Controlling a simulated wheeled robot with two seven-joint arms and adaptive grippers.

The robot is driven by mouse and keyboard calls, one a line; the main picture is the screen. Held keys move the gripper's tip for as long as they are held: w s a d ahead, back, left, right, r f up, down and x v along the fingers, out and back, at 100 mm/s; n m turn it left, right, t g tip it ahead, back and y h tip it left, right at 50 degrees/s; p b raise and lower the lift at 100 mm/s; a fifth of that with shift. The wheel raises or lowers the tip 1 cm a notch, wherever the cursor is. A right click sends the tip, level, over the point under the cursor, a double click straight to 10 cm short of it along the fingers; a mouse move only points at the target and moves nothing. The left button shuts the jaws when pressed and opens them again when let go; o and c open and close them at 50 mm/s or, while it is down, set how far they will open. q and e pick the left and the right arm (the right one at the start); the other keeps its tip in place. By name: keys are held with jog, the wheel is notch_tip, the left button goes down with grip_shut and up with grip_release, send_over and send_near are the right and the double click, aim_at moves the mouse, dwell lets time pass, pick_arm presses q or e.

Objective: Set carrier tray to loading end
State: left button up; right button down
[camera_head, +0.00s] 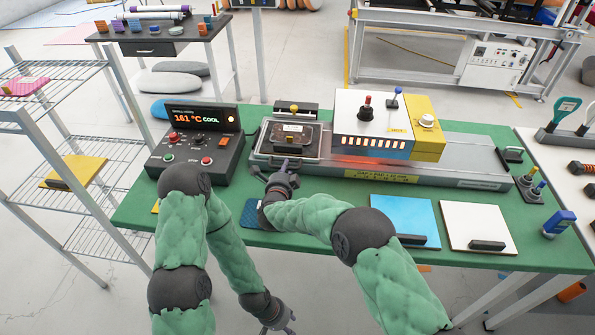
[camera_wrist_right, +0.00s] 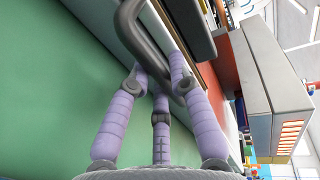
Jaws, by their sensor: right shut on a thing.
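The carrier tray (camera_head: 259,155), a grey metal frame with a dark bar handle (camera_wrist_right: 132,28), sits at the left end of the long rail unit on the green table. A dark block with a yellow label (camera_head: 291,139) lies in it. My right gripper (camera_head: 283,172) is at the tray's front; its purple fingers (camera_wrist_right: 162,85) are shut around the handle in the right wrist view. The exact finger contact is partly hidden. My left gripper (camera_head: 283,318) hangs low in front of the table, away from the tray; its finger opening is unclear.
A heater housing (camera_head: 372,146) in white, blue and yellow spans the rail (camera_head: 465,177) right of the tray. A control box (camera_head: 196,141) reading 161 °C COOL stands left. Blue (camera_head: 405,215) and white (camera_head: 475,222) boards lie along the front edge. A wire shelf (camera_head: 85,235) stands at left.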

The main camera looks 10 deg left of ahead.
jog(key=shift+s+a+f, duration=0.1)
jog(key=shift+a, duration=0.2)
jog(key=c, duration=1.1)
grip_release()
jog(key=shift+a, duration=0.25)
jog(key=shift+d, duration=0.1)
jog(key=v, duration=0.6)
jog(key=shift+s, duration=0.65)
